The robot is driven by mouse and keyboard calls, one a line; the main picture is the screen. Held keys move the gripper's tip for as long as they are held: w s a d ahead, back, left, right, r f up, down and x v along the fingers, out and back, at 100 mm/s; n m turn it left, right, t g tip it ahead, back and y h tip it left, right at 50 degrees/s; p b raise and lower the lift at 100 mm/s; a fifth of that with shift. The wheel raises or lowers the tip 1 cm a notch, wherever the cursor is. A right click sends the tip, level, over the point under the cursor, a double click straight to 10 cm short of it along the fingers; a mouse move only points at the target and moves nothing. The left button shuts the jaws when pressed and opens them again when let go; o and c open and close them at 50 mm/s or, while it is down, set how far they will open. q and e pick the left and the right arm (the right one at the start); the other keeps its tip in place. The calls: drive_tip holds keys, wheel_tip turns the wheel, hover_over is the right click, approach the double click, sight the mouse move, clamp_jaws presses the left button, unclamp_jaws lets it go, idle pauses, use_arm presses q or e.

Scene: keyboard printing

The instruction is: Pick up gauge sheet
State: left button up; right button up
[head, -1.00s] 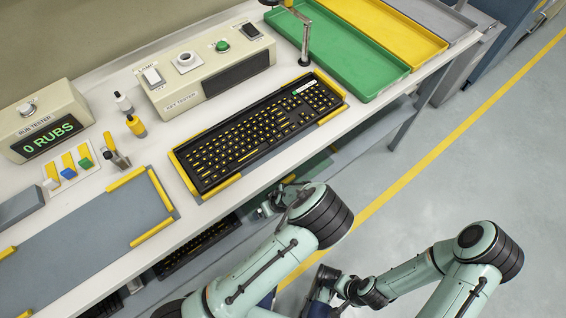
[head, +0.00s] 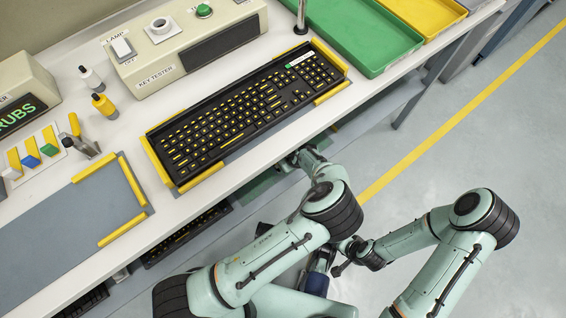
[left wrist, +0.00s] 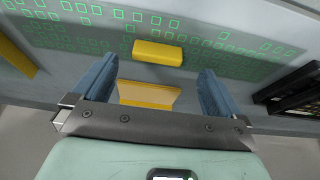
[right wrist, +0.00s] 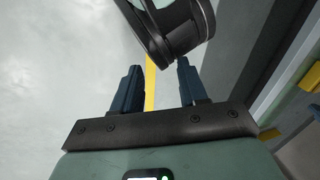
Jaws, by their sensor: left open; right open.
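The gauge sheet (left wrist: 220,42), marked with rows of green key outlines, spans the upper left wrist view. A raised yellow block (left wrist: 158,53) is at its near edge; a paler yellow flat piece (left wrist: 148,94) lies closer. My left gripper (left wrist: 157,78) is open, its blue fingers on either side of the yellow pieces, holding nothing. In the head view the left forearm reaches under the bench, where a green patch (head: 258,188) shows; the left fingertips are hidden. My right gripper (right wrist: 160,78) is open and empty, away from the bench, over the floor.
A black keyboard (head: 245,112) sits on the bench top (head: 222,192) in yellow corner guides. Keyboards (head: 186,236) also lie on the lower shelf, and a dark one (left wrist: 292,90) is right of the left gripper. Open floor lies right.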

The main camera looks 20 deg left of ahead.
use_arm(q)
drive_tip(key=b+x, duration=0.1)
drive_tip(key=x, duration=0.4)
drive_tip(key=shift+w+b, duration=0.2)
drive_tip(key=shift+b, duration=0.15)
use_arm(e)
drive_tip(key=w+f, duration=0.1)
drive_tip(key=w+d, duration=0.1)
drive_tip(key=shift+w+d+f+t, duration=0.15)
drive_tip(key=shift+w+f+t, duration=0.25)
use_arm(q)
drive_tip(key=c, duration=1.2)
drive_tip(key=shift+a+r, duration=0.1)
drive_tip(key=shift+r, duration=0.05)
use_arm(e)
drive_tip(key=shift+s, duration=0.15)
